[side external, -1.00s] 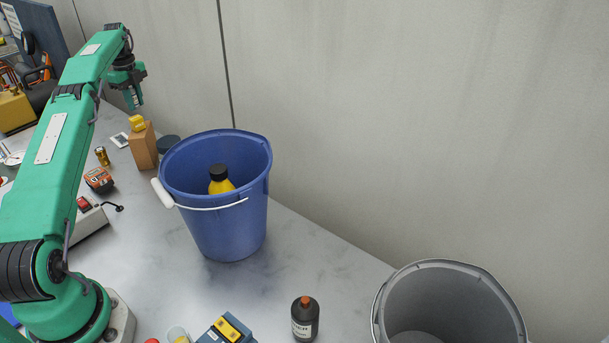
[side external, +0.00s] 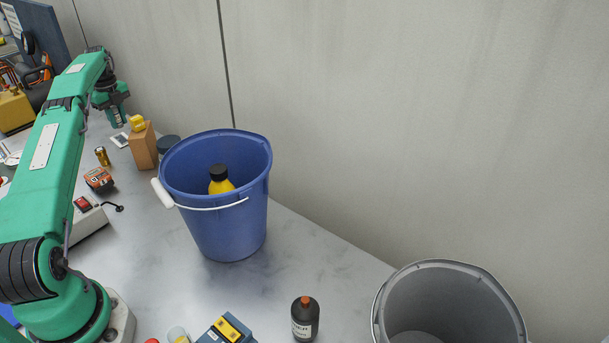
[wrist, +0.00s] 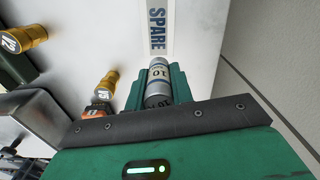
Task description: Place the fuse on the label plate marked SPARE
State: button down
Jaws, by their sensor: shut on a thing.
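My gripper (side external: 118,121) is low over the far left of the bench in the side view. The label plate (wrist: 157,28), white with SPARE in blue letters, lies just beyond the fuse's far end. The jaws and fuse hide any part of the plate beneath them. I cannot tell the fuse's height above it. The fuse cannot be made out in the side view.
A brown box (side external: 143,152) with a yellow thing on top stands right of my gripper. A gold cylinder (side external: 102,156) and an orange-black item (side external: 99,180) lie nearer. A blue bucket (side external: 225,220) stands mid-bench, close to the grey wall (side external: 400,120).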

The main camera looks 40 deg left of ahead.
aim_at(121, 127)
jog(key=shift+f, duration=2.85)
jog(key=shift+f, duration=0.1)
jog(key=c, duration=1.2)
grip_release()
jog(key=shift+r, duration=3.85)
jog(key=shift+d+r, duration=0.1)
